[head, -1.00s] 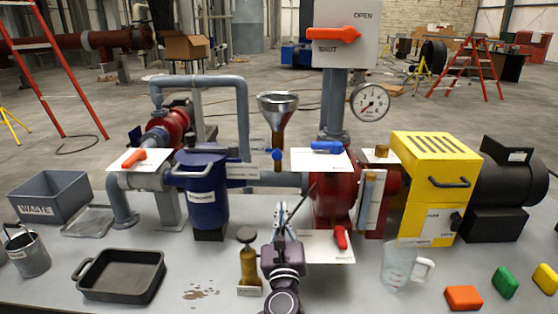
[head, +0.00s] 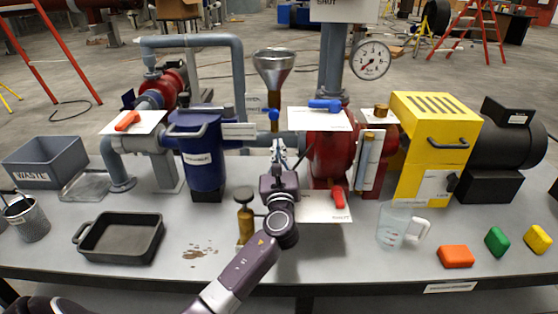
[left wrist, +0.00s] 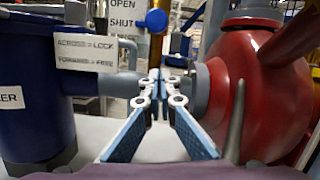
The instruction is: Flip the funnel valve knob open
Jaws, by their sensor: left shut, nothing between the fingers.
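The metal funnel (head: 273,66) stands on a brass stem behind the bench front. Its small round blue valve knob (head: 274,114) sits on the stem, and it also shows in the left wrist view (left wrist: 156,20) at the top centre, beside a card reading OPEN and SHUT (left wrist: 124,14). My left gripper (head: 279,148) points away from me, just below the knob in the head view, apart from it. In the wrist view its fingertips (left wrist: 160,78) are together with nothing between them, below the knob. My right gripper is not in view.
The blue strainer pot (head: 203,158) stands left of the gripper and the red pump body (head: 326,160) right of it. A grey pipe (left wrist: 112,83) runs behind the fingertips. A brass plunger piece (head: 245,215) stands left of my forearm.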

